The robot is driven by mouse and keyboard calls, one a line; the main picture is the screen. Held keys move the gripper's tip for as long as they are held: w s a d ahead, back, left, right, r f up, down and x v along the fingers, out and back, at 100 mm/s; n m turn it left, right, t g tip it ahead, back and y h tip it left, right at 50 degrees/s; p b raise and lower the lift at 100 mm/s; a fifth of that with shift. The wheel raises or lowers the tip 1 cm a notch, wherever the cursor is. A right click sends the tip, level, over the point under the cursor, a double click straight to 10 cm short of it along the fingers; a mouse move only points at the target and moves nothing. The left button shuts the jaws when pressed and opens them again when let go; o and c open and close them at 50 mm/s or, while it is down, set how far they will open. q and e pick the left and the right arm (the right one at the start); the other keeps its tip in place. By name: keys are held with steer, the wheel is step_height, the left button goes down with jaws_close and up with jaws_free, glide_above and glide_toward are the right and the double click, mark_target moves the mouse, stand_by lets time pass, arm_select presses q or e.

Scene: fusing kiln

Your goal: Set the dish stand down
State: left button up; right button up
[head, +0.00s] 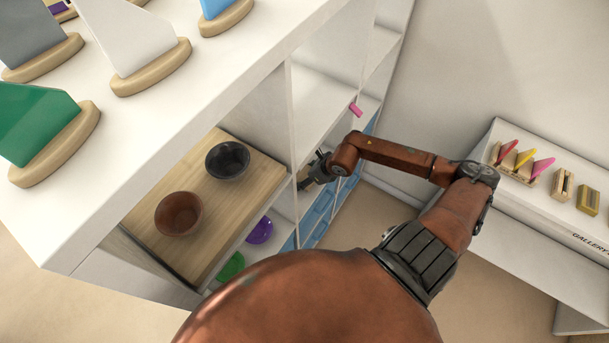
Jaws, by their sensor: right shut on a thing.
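My right gripper (315,172) reaches in from the right to the open front of the white shelf unit, beside its middle upright. It is shut on a small wooden-looking piece, the dish stand (304,184), of which only a sliver shows beside the dark fingers. The rest of the stand is hidden by the gripper and the shelf upright. I cannot tell whether the stand touches a surface. My left gripper is not in view.
A wooden board (213,238) in the left bay bears a black bowl (227,160) and a brown bowl (178,214). A pink piece (356,109) lies on a shelf. A white table (545,215) at right holds wooden holders.

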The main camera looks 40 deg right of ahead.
steer(key=o, duration=1.3)
steer(key=shift+c, duration=0.2)
steer(key=shift+r, duration=0.1)
steer(key=p+v, duration=0.1)
steer(key=v, duration=0.6)
steer(key=shift+s+d+r, duration=0.1)
steer(key=shift+r, duration=0.1)
